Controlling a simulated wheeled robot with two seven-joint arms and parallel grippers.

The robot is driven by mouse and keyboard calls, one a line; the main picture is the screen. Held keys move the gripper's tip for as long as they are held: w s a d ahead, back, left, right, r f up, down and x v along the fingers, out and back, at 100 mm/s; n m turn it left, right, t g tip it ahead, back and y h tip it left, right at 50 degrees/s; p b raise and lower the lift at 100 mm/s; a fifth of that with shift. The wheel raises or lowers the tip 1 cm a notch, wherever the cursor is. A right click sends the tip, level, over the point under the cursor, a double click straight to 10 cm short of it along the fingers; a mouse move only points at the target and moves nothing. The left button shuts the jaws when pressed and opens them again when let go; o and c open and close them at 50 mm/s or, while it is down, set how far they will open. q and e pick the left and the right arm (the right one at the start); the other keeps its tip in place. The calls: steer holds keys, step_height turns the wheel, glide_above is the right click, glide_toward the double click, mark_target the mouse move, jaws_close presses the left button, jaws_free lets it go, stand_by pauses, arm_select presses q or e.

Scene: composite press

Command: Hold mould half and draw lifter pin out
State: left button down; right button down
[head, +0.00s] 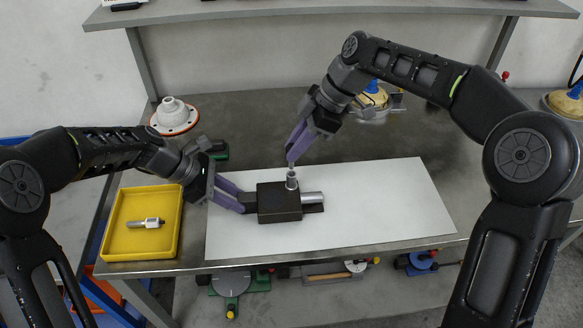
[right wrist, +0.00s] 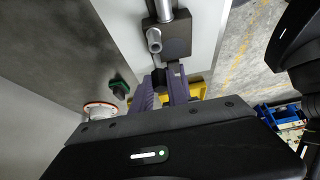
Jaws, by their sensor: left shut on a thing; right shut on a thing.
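The mould half (head: 279,204) is a dark block lying on the white sheet; it also shows in the right wrist view (right wrist: 178,42). My left gripper (head: 243,201) is shut on the narrow tab at its left side. The lifter pin (head: 292,178) is a silver cylinder standing upright at the block's top; its round end shows in the right wrist view (right wrist: 154,40). My right gripper (head: 292,160) is shut on the pin's thin upper end, above the block. The fingers partly hide the grip. I cannot tell how deep the pin sits in the block.
A silver cylinder (head: 312,198) sticks out of the block's right side. A yellow tray (head: 112,235) at left holds a small metal part (head: 146,223). A white flanged part (head: 173,115) stands behind. The white sheet (head: 390,205) is clear to the right.

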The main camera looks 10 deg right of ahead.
steer(key=shift+r, duration=0.95)
arm_select(q)
steer(key=c, duration=1)
jaws_free()
steer(key=v, duration=1.2)
steer(key=shift+f, duration=0.1)
